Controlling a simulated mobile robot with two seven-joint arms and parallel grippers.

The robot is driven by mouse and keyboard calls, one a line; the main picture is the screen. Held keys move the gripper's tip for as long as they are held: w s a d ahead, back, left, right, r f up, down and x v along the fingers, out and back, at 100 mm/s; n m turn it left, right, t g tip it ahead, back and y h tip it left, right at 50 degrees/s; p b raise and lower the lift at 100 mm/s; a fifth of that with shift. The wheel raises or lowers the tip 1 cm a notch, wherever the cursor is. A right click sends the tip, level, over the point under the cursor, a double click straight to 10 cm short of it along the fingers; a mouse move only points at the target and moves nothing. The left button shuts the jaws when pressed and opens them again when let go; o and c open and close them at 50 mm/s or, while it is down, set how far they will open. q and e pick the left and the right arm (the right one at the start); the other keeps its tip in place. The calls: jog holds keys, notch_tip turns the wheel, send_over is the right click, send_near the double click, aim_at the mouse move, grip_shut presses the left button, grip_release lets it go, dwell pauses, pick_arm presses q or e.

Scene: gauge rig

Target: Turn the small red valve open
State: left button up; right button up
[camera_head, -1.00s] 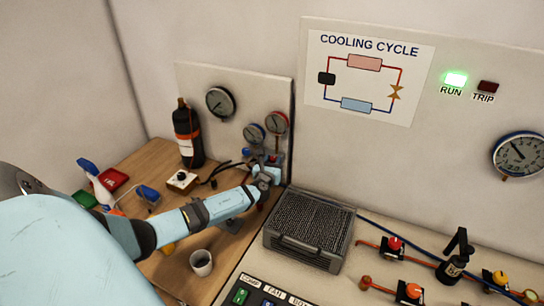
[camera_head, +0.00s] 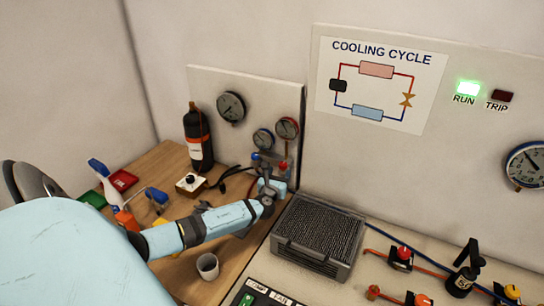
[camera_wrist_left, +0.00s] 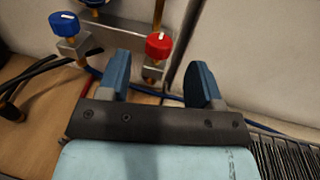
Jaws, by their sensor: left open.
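The small red valve (camera_wrist_left: 158,46) is a red round knob with a white mark on top, on a brass stem of the grey manifold. In the left wrist view it shows beyond and between the two blue fingers of my left gripper (camera_wrist_left: 161,72). The fingers are apart, with nothing between them. In the head view my left gripper (camera_head: 271,186) is just in front of the manifold, below the gauges. The red valve is small there (camera_head: 283,165) and partly hard to make out. My right gripper is out of view.
A blue knob (camera_wrist_left: 65,23) on the same manifold is left of the red valve. Dark hoses (camera_wrist_left: 40,70) run at the left. A grey finned box (camera_head: 318,232) stands right of my gripper.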

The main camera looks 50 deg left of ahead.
pick_arm(q)
jog(key=b+v, duration=0.1)
jog(key=v, duration=0.8)
jog(key=shift+s, duration=0.25)
jog(key=shift+d, duration=0.15)
